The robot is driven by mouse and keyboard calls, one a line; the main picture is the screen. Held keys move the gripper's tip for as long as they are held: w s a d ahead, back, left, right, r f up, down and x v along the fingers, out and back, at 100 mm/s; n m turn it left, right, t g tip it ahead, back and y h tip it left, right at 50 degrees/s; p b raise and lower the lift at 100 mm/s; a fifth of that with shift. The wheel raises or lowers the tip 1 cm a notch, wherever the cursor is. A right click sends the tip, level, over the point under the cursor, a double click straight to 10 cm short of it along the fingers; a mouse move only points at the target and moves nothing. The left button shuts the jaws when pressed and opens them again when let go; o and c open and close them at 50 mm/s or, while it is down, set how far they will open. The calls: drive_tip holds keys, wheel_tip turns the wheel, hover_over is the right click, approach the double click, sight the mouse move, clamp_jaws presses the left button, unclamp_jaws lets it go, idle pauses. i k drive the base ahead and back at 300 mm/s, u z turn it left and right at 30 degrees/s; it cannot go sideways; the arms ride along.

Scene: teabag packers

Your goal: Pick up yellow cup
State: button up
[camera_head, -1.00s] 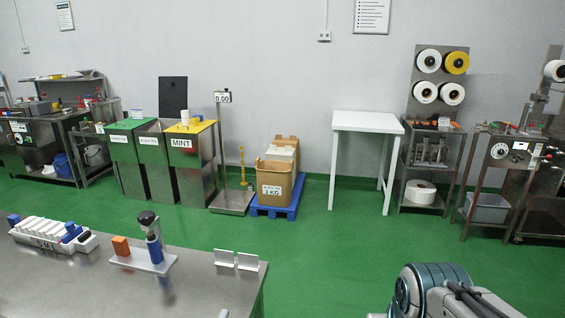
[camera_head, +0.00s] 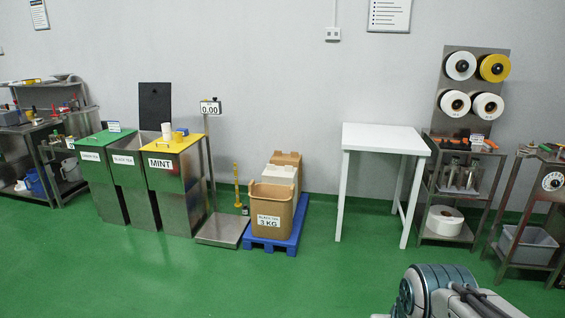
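A small yellow cup (camera_head: 178,137) appears to stand on the yellow lid of the bin labelled MINT (camera_head: 172,176), left of centre. It blends with the lid, so its shape is hard to make out. A white cylinder (camera_head: 166,131) stands just left of it on the same lid. My gripper is out of view. Only a part of my own arm shows at the bottom right, far from the bin.
Two more bins, one with a green lid (camera_head: 98,139), stand left of the MINT bin. A floor scale (camera_head: 222,231), a blue pallet (camera_head: 283,240) with boxes and a white table (camera_head: 385,138) stand to its right. The green floor in front is clear.

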sight(178, 135)
drive_tip(key=i, duration=2.5)
drive_tip(key=u, duration=2.65)
drive_tip(key=i, duration=4.85)
drive_tip(key=z, duration=0.5)
